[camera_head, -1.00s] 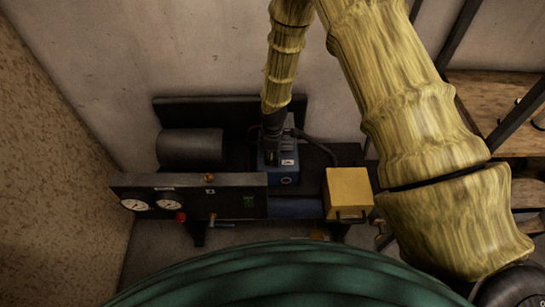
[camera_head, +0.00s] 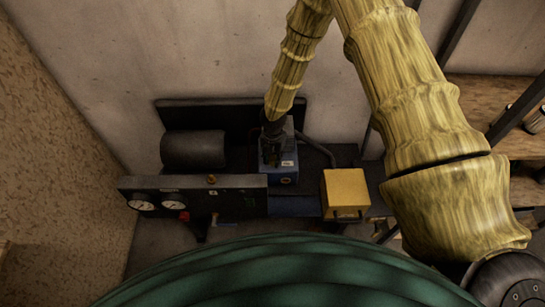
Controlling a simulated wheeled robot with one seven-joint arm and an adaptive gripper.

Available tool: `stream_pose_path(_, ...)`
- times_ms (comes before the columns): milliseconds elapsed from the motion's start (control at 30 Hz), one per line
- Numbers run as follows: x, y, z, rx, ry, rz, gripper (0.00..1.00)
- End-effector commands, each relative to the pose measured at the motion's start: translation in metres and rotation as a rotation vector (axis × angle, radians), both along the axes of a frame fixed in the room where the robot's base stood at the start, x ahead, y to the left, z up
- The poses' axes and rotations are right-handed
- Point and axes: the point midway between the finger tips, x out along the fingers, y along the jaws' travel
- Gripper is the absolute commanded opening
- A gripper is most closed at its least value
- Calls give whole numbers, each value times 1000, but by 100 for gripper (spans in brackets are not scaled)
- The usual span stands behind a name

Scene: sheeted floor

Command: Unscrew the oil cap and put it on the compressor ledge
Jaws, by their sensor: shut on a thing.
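The compressor is a dark unit against the wall, with a blue block (camera_head: 284,174) in its middle. My gripper (camera_head: 272,156) points down at the top of this block, at its left side. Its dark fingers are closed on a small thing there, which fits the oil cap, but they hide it. I cannot tell whether the cap is still seated on the block. A dark flat ledge (camera_head: 315,160) lies to the right of the block, with a hose across it.
A black cylinder (camera_head: 193,150) lies left of the block. A gauge panel (camera_head: 193,183) with a red knob stands in front. A yellow box (camera_head: 346,193) sits at the right. Wooden shelves (camera_head: 500,95) stand far right, and a green ribbed shape (camera_head: 285,275) fills the bottom.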

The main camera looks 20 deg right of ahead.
Motion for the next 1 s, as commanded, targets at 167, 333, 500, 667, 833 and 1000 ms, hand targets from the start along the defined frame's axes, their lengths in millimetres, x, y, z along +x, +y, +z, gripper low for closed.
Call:
stream_pose_path(167, 0, 0, -1, -1, 1, 8, 0)
stream_pose_path(333, 0, 0, -1, 0, 1, 6, 46)
stream_pose_path(500, 0, 0, -1, -1, 1, 5, 53)
stream_pose_path(667, 0, 0, -1, -1, 1, 5, 46)
stream_pose_path(833, 0, 0, 0, -1, 1, 5, 46)
stream_pose_path(1000, 0, 0, -1, -1, 1, -18, 46)
